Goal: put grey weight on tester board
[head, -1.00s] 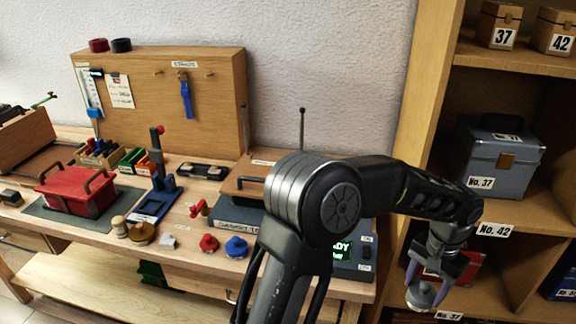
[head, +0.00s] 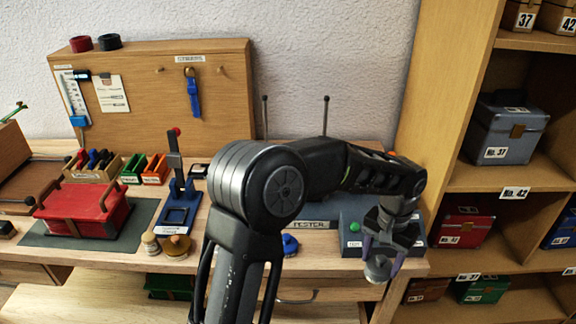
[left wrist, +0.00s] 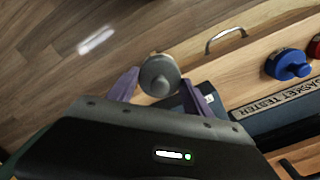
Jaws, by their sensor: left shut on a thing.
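My left gripper (head: 382,262) is shut on the grey weight (head: 377,270), a round metal piece with a knob. It holds the weight in the air just in front of the bench edge, by the right end of the tester. In the left wrist view the grey weight (left wrist: 159,75) sits between the purple fingertips. The tester (head: 352,215) is a dark blue-grey box on the bench, largely hidden behind my left arm. Its label also shows in the left wrist view (left wrist: 278,98). I cannot make out its board clearly. My right gripper is not in view.
A blue knobbed weight (head: 289,244) stands on the bench; it also shows in the left wrist view (left wrist: 288,66). A red box (head: 82,212), brass weights (head: 176,246) and a blue stand (head: 178,205) are on the left. A shelf unit (head: 452,125) rises on the right.

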